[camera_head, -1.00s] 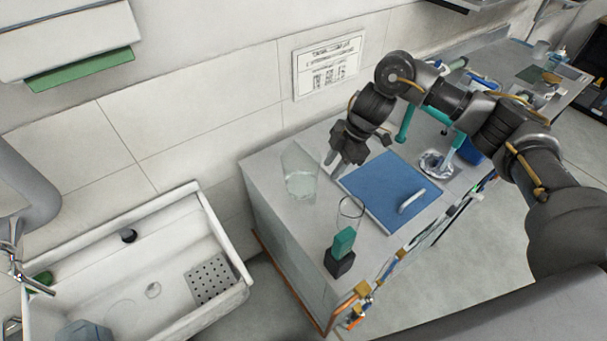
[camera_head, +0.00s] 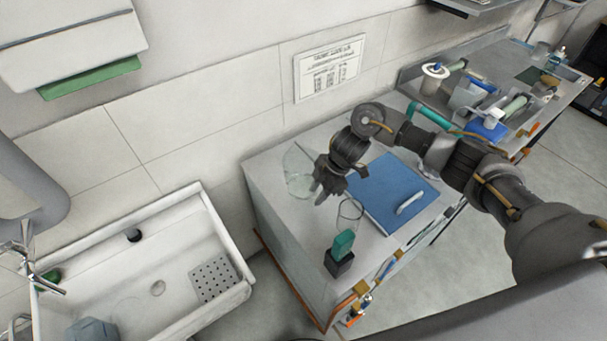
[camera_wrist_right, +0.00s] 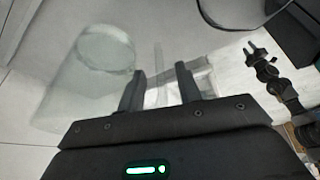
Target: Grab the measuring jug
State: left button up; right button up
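The measuring jug (camera_head: 297,168) is a clear glass vessel standing at the left back of the grey counter in the head view, beside the wall. In the right wrist view the clear glass vessel (camera_wrist_right: 100,55) is faint, to the left of the fingers. My right gripper (camera_head: 320,194) is just right of the jug and in front of it, fingers pointing down. In the wrist view its two fingers (camera_wrist_right: 160,86) stand apart with nothing seen gripped between them. Whether a finger touches the glass is unclear. My left gripper is out of view.
A blue mat (camera_head: 385,190) with a white handle-like piece lies right of the gripper. A clear glass (camera_head: 350,212) and a teal block on a black base (camera_head: 342,245) stand near the counter's front. A white sink (camera_head: 130,270) is at left.

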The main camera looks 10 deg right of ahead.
jog(key=shift+a+f, duration=0.2)
jog(key=shift+f, duration=0.35)
grip_shut()
jog(key=shift+w+r, duration=0.1)
jog(key=shift+r, duration=0.1)
